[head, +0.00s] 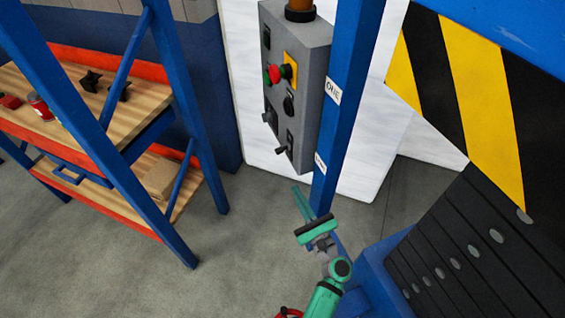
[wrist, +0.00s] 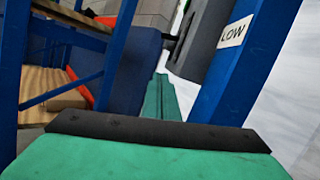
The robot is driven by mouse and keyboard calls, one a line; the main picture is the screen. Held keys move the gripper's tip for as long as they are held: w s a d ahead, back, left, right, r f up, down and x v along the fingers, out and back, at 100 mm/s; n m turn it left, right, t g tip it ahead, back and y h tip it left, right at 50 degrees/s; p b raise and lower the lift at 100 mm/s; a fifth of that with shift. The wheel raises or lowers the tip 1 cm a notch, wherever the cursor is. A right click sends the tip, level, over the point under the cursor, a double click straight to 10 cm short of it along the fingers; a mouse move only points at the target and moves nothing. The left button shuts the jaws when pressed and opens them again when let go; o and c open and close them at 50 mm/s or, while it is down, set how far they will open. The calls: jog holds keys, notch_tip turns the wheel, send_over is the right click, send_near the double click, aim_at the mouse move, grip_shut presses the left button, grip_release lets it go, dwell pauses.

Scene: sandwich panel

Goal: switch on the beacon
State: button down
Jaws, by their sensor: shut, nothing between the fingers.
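A grey control box (head: 305,55) is at the upper middle of the head view. The beacon (head: 300,9) on its top is brown and black, cut off by the frame edge. The box's face carries a red button (head: 273,74), a yellow plate (head: 291,66) with a red part on it, a dark round knob (head: 289,104) and small levers near the bottom (head: 281,150). My gripper (head: 301,198) is green, shut and empty, below the box and apart from it. In the wrist view its fingers (wrist: 161,92) point forward, with part of the grey box (wrist: 204,40) above right.
A blue post (head: 342,100) with white labels stands just right of the box; one reads LOW in the wrist view (wrist: 233,34). A shelf rack (head: 125,150) with wooden boards stands left. A black-and-yellow striped panel (head: 470,90) is right. Grey floor (head: 235,250) is clear between.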

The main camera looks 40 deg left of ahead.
aim_at(282, 149)
jog(key=w+a+r, duration=0.4)
jog(key=a+r, duration=0.2)
jog(key=a, duration=0.3)
dwell(0.4)
jog(key=shift+r, duration=0.1)
